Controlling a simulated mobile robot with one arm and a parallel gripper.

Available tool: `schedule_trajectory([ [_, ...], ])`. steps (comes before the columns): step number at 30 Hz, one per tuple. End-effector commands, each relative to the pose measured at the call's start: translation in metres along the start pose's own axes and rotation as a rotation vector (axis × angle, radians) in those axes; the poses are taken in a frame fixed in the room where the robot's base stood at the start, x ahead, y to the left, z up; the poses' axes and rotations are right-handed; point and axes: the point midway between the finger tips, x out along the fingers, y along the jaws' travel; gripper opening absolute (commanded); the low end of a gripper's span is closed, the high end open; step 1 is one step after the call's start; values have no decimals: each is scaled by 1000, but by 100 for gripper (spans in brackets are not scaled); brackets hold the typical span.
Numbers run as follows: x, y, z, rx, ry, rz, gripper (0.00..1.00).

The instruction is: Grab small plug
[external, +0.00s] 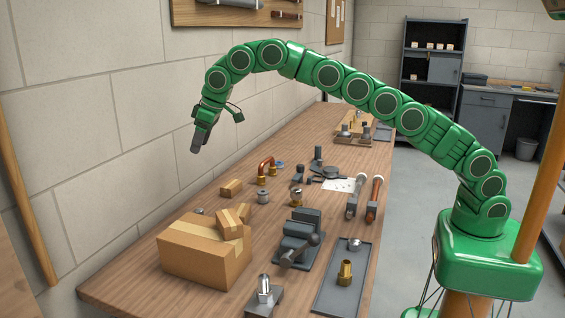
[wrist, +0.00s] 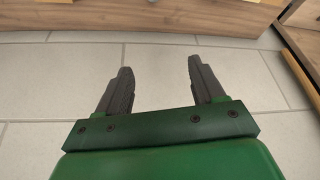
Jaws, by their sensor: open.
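My gripper (external: 197,146) hangs high near the block wall, above and behind the left part of the wooden workbench (external: 135,283), apart from everything on it. In the wrist view my gripper (wrist: 157,85) is open, with nothing between its two dark fingers. I cannot tell for sure which part is the small plug. Candidates are a small silver fitting (external: 355,243) and a brass fitting (external: 345,271) on the grey tray (external: 330,295), and a small grey piece (external: 199,211) partly hidden behind the cardboard box.
Cardboard boxes (external: 205,255) stand at the bench's near left. A dark vise (external: 300,236) sits mid-bench. A copper elbow (external: 265,168), pipe tools (external: 374,197) and several fittings lie farther back. A pegboard (external: 235,14) hangs on the wall above.

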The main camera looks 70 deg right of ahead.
Motion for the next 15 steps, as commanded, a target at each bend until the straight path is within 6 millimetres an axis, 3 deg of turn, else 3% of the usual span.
schedule_trajectory([
  [9,13,0,6,-1,1,0,68],
  [15,39,0,17,-1,-1,0,68],
])
